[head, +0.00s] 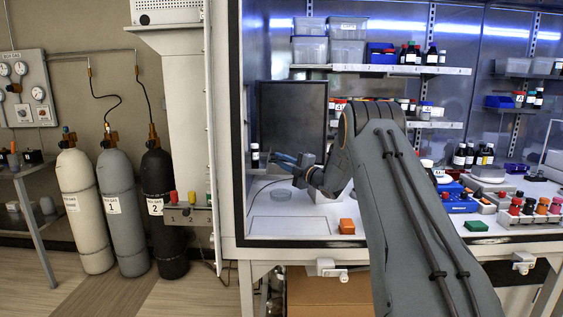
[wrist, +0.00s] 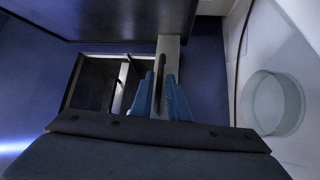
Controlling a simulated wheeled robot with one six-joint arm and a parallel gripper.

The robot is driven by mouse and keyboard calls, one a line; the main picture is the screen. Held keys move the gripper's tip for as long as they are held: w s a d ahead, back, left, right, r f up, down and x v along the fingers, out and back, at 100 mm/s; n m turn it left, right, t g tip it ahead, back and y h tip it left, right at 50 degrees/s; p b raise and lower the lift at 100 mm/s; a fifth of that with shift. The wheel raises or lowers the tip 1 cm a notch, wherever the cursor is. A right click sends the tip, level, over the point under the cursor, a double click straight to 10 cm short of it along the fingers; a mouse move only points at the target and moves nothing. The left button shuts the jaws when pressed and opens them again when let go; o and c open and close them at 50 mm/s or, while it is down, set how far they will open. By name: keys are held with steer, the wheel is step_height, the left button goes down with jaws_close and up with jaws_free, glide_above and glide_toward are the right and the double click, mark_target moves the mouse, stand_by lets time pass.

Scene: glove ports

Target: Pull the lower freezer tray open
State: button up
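My gripper (head: 284,162) is low in front of the dark box-like freezer (head: 292,115) in the head view. In the wrist view, its two blue fingers (wrist: 159,92) lie on either side of a dark upright handle (wrist: 158,72) and appear shut on it. The handle is on the light grey front of the lower tray (wrist: 169,48). Behind that front, the tray's dark inside with dividers shows, so the tray stands at least partly out. In the head view the tray is too small and covered to make out.
A clear round dish (head: 281,194) lies on the bench near my gripper; it also shows in the wrist view (wrist: 273,103). An orange block (head: 347,226) sits at the bench front. Shelves (head: 400,69) hold boxes and bottles above.

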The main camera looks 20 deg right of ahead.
steer(key=shift+s, duration=0.1)
steer(key=r+b+v, duration=0.1)
steer(key=b+v, duration=0.1)
steer(key=v, duration=0.5)
steer(key=shift+s+d+f, duration=0.15)
steer(key=shift+s+f, duration=0.1)
steer(key=shift+f, duration=0.25)
